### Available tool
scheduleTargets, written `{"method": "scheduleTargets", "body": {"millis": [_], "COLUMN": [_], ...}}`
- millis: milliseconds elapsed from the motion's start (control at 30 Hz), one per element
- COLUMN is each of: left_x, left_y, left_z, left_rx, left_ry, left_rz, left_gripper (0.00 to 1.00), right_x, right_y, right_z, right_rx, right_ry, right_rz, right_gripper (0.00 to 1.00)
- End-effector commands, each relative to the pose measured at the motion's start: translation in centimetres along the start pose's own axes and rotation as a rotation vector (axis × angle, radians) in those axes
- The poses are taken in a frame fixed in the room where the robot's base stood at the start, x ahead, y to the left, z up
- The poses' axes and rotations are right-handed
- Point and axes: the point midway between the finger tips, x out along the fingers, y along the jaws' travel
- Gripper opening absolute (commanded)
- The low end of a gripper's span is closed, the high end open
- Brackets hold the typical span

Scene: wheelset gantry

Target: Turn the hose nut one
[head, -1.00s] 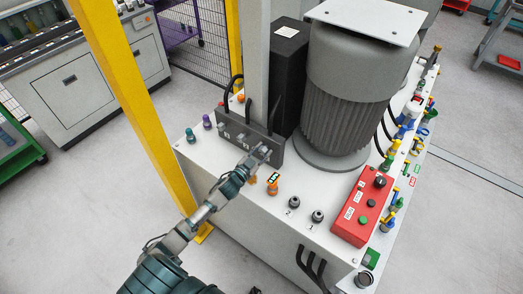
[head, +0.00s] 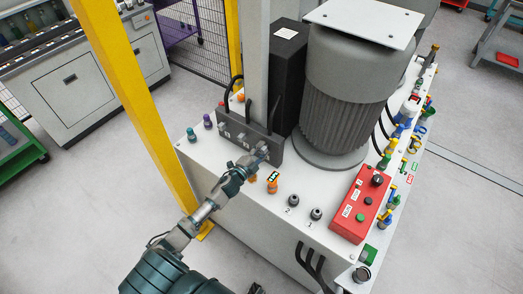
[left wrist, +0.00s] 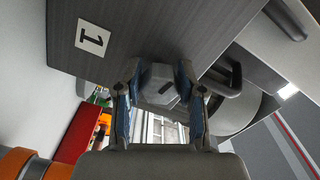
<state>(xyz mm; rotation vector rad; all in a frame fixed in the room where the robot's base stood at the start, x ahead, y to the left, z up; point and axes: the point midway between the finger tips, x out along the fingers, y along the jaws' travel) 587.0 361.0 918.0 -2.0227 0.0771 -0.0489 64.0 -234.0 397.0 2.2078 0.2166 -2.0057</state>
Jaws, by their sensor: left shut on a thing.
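The hose nut (left wrist: 158,86) is a grey hex nut with a black mark, on the dark block beside a white label "1" (left wrist: 92,38). My left gripper (left wrist: 156,92) is shut on it in the left wrist view, one blue-padded finger on each side. In the head view my left gripper (head: 259,156) meets the right end of the dark manifold block (head: 233,138), where the nut is mostly hidden. Black hoses rise from the block's top. I cannot make out my right gripper.
The block stands on a white cabinet top (head: 240,182) beside a grey motor (head: 345,95). An orange-collared fitting (head: 272,184), two dark fittings and a red control box (head: 361,207) lie to the right. A yellow post (head: 150,110) stands close left of my arm.

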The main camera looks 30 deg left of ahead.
Motion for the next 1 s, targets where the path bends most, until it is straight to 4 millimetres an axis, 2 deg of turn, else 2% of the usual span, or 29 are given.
{"method": "scheduleTargets", "body": {"millis": [33,667,700,767,1000], "left_x": [-0.11,-0.08,-0.08,-0.07,-0.05], "left_y": [0.52,0.58,0.58,0.52,0.21], "left_z": [0.03,-0.32,-0.33,-0.33,-0.22], "left_rx": [0.014,0.059,0.058,0.059,0.058], "left_ry": [-0.002,0.003,0.003,0.003,0.003], "left_rz": [0.008,0.009,0.009,0.008,0.003], "left_gripper": [0.04,0.04,0.48,0.63,0.64], "right_x": [0.01,0.08,0.08,0.08,0.04], "right_y": [-0.01,-0.03,-0.03,-0.05,-0.05], "right_z": [0.05,0.55,0.54,0.52,0.15], "right_rx": [0.000,0.000,0.000,0.000,0.000], "right_ry": [0.000,-0.006,-0.006,-0.006,0.000], "right_rz": [0.000,0.000,0.000,-0.001,-0.001], "right_gripper": [0.00,0.00,0.00,0.00,0.00]}}
